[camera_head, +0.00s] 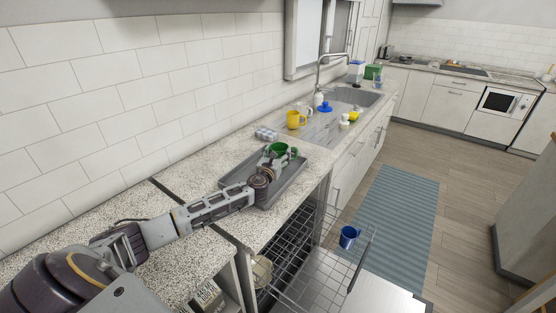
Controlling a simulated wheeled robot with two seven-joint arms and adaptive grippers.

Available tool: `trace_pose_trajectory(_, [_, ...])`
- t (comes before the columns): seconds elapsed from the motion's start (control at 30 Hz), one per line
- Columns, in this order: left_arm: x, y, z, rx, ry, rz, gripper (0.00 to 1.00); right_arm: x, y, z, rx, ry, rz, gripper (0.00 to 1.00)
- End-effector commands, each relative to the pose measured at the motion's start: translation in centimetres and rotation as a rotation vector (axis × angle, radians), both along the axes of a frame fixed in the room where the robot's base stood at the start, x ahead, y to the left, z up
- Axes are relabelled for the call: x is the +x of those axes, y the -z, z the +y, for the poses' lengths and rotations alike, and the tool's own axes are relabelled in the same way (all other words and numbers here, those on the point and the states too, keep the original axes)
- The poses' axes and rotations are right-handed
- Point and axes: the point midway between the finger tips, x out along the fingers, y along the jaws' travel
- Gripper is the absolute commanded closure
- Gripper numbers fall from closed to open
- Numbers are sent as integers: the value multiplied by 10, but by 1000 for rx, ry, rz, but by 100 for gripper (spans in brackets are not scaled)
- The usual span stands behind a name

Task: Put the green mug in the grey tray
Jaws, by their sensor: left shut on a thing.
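The green mug (279,149) is over the far part of the grey tray (287,182) on the speckled counter. My left gripper (270,162) reaches in from the left over the tray and is shut on the green mug. The gripper hides part of the mug and part of the tray. I cannot tell whether the mug touches the tray floor or is held just above it. My right gripper is not in view.
A yellow mug (296,120) and a glass stand beyond the tray, before the sink (356,97). A grey egg-carton-like item (266,133) lies by the wall. Below, an open dishwasher rack (318,262) holds a blue mug (348,236).

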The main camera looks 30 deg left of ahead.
Motion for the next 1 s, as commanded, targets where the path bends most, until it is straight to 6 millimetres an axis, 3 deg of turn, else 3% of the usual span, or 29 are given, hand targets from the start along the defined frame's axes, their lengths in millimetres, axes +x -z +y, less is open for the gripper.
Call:
trace_pose_trajectory(0.2, [0,21,0,0,-1,-1,66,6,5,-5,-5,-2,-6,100])
trace_pose_trajectory(0.67, [0,25,0,0,0,-2,66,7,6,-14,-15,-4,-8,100])
trace_pose_trajectory(0.7, [0,26,0,0,0,0,33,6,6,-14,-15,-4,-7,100])
trace_pose_trajectory(0.87, [0,25,0,0,0,0,13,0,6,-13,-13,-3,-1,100])
trace_pose_trajectory(1.0, [0,25,0,0,0,0,13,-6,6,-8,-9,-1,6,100])
